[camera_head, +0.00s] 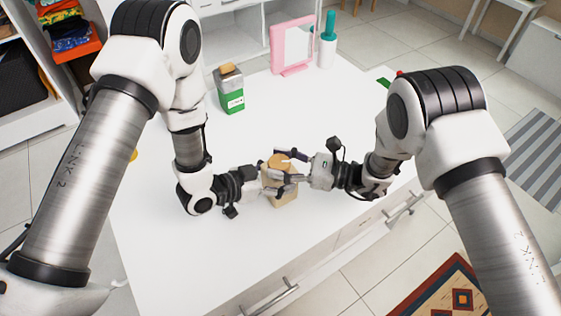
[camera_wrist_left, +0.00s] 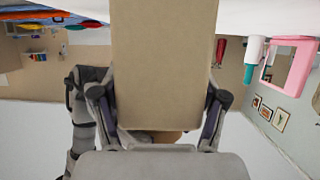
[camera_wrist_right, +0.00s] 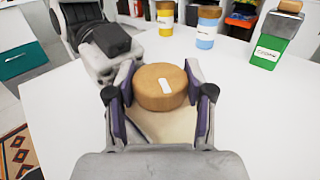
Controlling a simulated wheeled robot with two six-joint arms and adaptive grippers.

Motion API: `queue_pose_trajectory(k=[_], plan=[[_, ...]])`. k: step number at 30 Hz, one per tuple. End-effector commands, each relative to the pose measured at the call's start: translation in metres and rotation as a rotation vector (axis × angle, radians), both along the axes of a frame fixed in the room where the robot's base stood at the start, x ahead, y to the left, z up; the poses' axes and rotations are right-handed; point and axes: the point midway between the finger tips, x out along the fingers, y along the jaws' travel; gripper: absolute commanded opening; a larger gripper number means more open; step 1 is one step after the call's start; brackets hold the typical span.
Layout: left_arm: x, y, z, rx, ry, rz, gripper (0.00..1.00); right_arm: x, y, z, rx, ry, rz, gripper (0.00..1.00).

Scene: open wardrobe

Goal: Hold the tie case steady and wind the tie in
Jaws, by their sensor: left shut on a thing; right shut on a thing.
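The tie case is a beige box (camera_head: 281,197) standing on the white table, with a round brown wooden knob (camera_wrist_right: 160,86) on top that carries a pale mark. My left gripper (camera_head: 262,187) comes in from the left and is shut on the box. In the left wrist view the box (camera_wrist_left: 163,70) fills the middle between its fingers. My right gripper (camera_head: 293,167) comes in from the right at the knob's height. In the right wrist view its fingers are on both sides of the knob and shut on it. I cannot make out the tie.
A green box with a brown top (camera_head: 230,92) stands at the back left of the white table (camera_head: 180,260). A pink-framed mirror (camera_head: 292,46) and a white-and-teal bottle (camera_head: 327,45) stand at the back. The front left of the table is clear.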

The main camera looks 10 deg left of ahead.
Motion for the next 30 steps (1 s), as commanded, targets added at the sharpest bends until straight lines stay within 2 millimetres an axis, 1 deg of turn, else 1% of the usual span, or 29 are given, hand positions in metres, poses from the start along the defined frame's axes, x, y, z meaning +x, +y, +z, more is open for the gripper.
queue_pose_trajectory(k=[7, 8, 9, 10, 19, 22, 26, 30], plan=[[-0.001, -0.001, 0.0, 0.0, -0.001, -0.004, 0.45, 0.0, 0.0, 0.0, -0.002, -0.001, -0.001, 0.18], [-0.001, -0.001, 0.0, 0.0, -0.001, -0.004, 0.45, 0.0, 0.0, 0.0, -0.002, -0.001, -0.001, 0.6], [-0.001, -0.001, 0.0, 0.0, -0.001, -0.004, 0.45, 0.0, 0.0, 0.0, -0.002, -0.001, -0.001, 0.74], [0.0, 0.0, 0.0, 0.0, 0.0, -0.002, 0.45, 0.0, 0.0, 0.0, -0.002, -0.001, -0.001, 0.79], [0.0, 0.0, 0.0, 0.0, 0.0, 0.0, 0.45, 0.0, -0.001, 0.0, -0.001, 0.0, -0.001, 0.79], [0.0, 0.0, 0.0, -0.001, -0.001, 0.0, 0.45, 0.001, -0.008, 0.0, -0.001, 0.001, -0.002, 0.79], [0.0, 0.0, 0.0, 0.0, 0.0, 0.0, 0.45, 0.001, -0.033, 0.0, 0.0, 0.002, -0.006, 0.79], [0.0, 0.0, 0.0, 0.0, 0.0, 0.0, 0.45, 0.001, -0.071, 0.0, 0.001, 0.002, -0.007, 0.79]])
